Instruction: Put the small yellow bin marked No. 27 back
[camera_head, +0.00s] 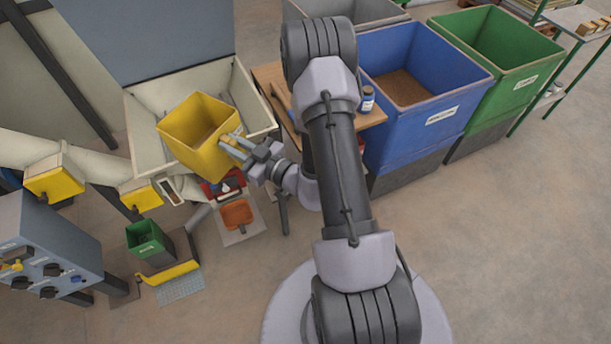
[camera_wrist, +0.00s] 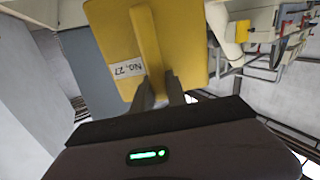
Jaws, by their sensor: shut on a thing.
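The small yellow bin (camera_head: 190,150) is held up in front of and over the pale hopper tray in the head view. It is tilted, with its open top facing up, and the inside that shows looks empty. In the wrist view the bin (camera_wrist: 188,60) fills the upper middle, with a white label reading No. 27 and a raised yellow strip down its face. My gripper (camera_head: 236,146) is shut on the bin at its near right side. In the wrist view my gripper's fingers (camera_wrist: 160,92) meet at the lower end of the strip.
The pale hopper tray (camera_head: 245,95) lies behind the bin. A wooden table (camera_head: 268,76) stands to its right. A blue bin (camera_head: 430,125) and a green bin (camera_head: 500,85) stand further right. A control box (camera_head: 45,250), yellow spouts (camera_head: 55,182) and a small green bin (camera_head: 146,240) are left.

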